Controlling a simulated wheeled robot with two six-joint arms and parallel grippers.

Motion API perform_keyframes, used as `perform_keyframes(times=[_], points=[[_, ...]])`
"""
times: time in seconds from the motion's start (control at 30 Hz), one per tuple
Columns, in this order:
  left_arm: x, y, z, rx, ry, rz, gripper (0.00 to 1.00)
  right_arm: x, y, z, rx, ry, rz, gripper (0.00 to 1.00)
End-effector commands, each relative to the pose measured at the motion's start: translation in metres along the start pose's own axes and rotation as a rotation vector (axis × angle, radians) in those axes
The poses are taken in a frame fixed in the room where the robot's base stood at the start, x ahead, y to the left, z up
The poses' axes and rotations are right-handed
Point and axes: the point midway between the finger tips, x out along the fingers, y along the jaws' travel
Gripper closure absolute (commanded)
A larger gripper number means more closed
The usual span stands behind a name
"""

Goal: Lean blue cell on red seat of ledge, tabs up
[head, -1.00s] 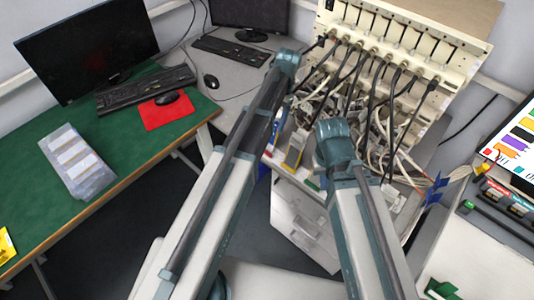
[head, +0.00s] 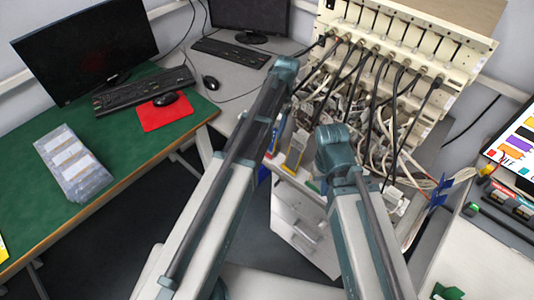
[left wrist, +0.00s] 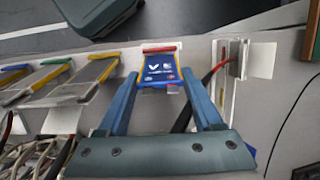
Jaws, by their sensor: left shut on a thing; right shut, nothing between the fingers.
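In the left wrist view my left gripper (left wrist: 160,75) is shut on the blue cell (left wrist: 160,70), with a finger at each side. The cell has white print and yellow side edges. The red seat (left wrist: 160,48) is a red strip just above the cell in the picture, along the pale ledge (left wrist: 205,50). I cannot tell whether the cell rests on it, and its tabs are not clear. In the head view my left arm hides its own gripper. My right gripper is shut, but its fingers hardly show beyond the teal arm joint.
A cable-filled rack (head: 410,50) rises behind. The green desk (head: 130,150) holds clear trays (head: 72,165).

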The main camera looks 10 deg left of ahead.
Motion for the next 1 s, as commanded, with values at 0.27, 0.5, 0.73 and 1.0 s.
perform_keyframes(times=[0.27, 0.5, 0.73, 1.0], points=[[0.009, 0.0, 0.0, 0.0, 0.0, 0.0, 0.64, 0.009, -0.001, -0.001, 0.0, 0.0, 0.0, 1.0], [0.016, 0.0, 0.0, 0.0, 0.0, 0.0, 0.64, 0.015, -0.002, -0.001, 0.0, 0.0, 0.0, 1.0], [0.017, 0.0, 0.0, 0.0, 0.0, 0.0, 0.64, 0.016, -0.002, -0.001, 0.0, 0.0, 0.0, 1.0], [0.016, 0.0, 0.0, 0.0, 0.0, 0.0, 0.01, 0.016, -0.002, -0.001, 0.0, 0.0, 0.0, 1.0]])
